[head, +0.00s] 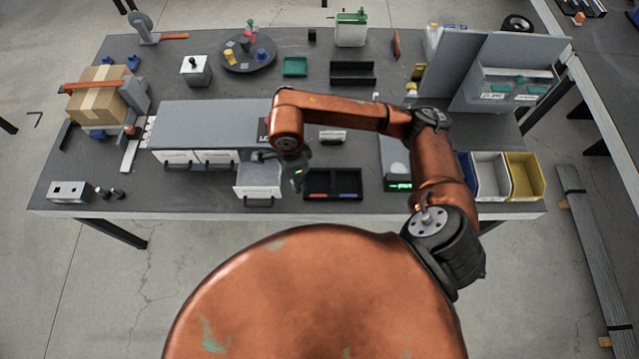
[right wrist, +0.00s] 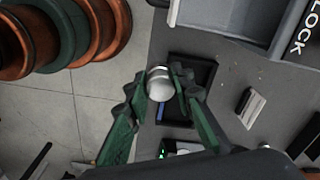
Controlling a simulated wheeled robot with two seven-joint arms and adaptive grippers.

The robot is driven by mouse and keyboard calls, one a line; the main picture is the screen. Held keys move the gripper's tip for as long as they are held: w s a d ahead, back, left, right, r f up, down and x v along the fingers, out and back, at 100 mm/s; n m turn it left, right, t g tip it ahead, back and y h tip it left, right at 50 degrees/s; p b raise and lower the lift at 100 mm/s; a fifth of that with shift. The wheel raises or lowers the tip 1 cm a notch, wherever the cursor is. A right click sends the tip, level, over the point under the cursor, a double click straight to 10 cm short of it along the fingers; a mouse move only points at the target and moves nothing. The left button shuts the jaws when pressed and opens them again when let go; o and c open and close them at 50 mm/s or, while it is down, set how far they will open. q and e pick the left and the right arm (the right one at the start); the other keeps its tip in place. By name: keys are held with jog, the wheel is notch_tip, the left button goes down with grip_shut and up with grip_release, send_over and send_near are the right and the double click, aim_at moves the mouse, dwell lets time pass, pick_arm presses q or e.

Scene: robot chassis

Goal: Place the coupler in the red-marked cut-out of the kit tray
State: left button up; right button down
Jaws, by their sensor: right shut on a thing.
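The coupler (right wrist: 160,84) is a pale grey-white rounded piece with a darker band. In the right wrist view my right gripper (right wrist: 159,80) is shut on it, with a green-black finger on each side. In the head view my right gripper (head: 298,182) hangs beside the left end of the kit tray (head: 361,184), and the coupler cannot be made out there. The tray is black, with a red mark (head: 318,196) and a blue mark (head: 346,196) along its near side. In the wrist view the tray (right wrist: 212,75) lies beyond the coupler; the red mark is hidden.
An open drawer (head: 258,190) of the grey cabinet (head: 215,125) stands close left of the gripper. A scale with a green display (head: 398,184) is right of the tray. Blue, white and yellow bins (head: 524,178) stand at the right edge. A small label block (head: 332,136) is behind the tray.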

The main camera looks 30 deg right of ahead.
jog(key=m, duration=0.3)
jog(key=a+f+m, duration=0.1)
jog(key=m, duration=0.1)
jog(key=shift+s, duration=0.3)
jog(key=m, duration=0.3)
jog(key=m+p, duration=0.2)
jog(key=m, duration=0.5)
send_over(319, 185)
jog(key=f, duration=0.7)
jog(key=a+f, duration=0.1)
jog(key=f, duration=0.2)
jog(key=shift+s+f, duration=0.1)
jog(key=shift+f, duration=0.25)
jog(key=shift+d+f, duration=0.3)
jog(key=shift+f, duration=0.1)
jog(key=f, duration=0.3)
jog(key=shift+w+d+f, duration=0.2)
jog(key=shift+f, duration=0.05)
pick_arm(q)
jog(key=shift+w+r, duration=0.15)
jog(key=shift+r, duration=0.5)
jog(key=shift+w+r, duration=0.15)
jog(key=shift+r, duration=0.45)
jog(key=shift+f, duration=0.1)
pick_arm(e)
jog(key=shift+f, duration=0.1)
